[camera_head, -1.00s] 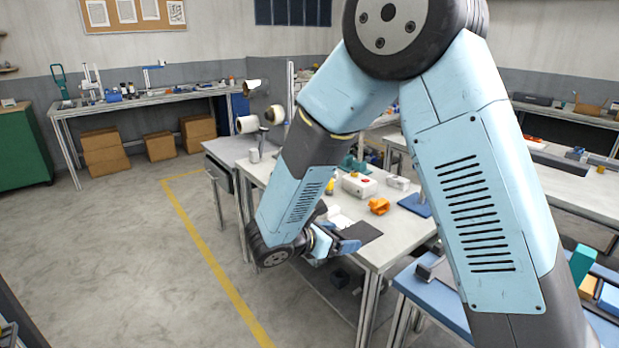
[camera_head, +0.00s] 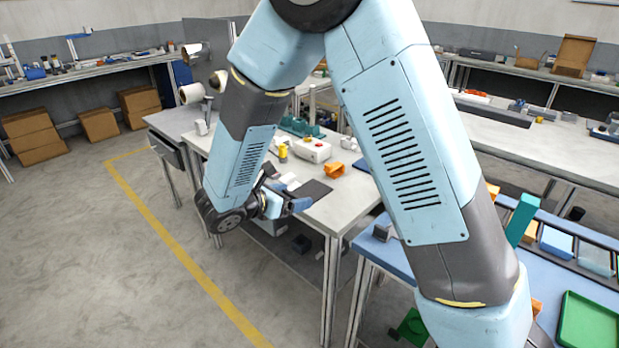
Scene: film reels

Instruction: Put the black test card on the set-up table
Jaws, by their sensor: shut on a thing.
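A flat black card (camera_head: 312,191) shows at the front left part of a white-topped table (camera_head: 335,212). My gripper (camera_head: 299,205) is at the card's near edge, shut on it; its blue finger shows, and my arm hides much of the rest. I cannot tell whether the card touches the tabletop or is held just above it. No label shows which table is the set-up table.
On the white table, an orange block (camera_head: 334,170), a white box with a red button (camera_head: 312,150) and a yellow-topped item (camera_head: 283,153) stand behind the card. A blue bench with a green tray (camera_head: 588,322) is at right.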

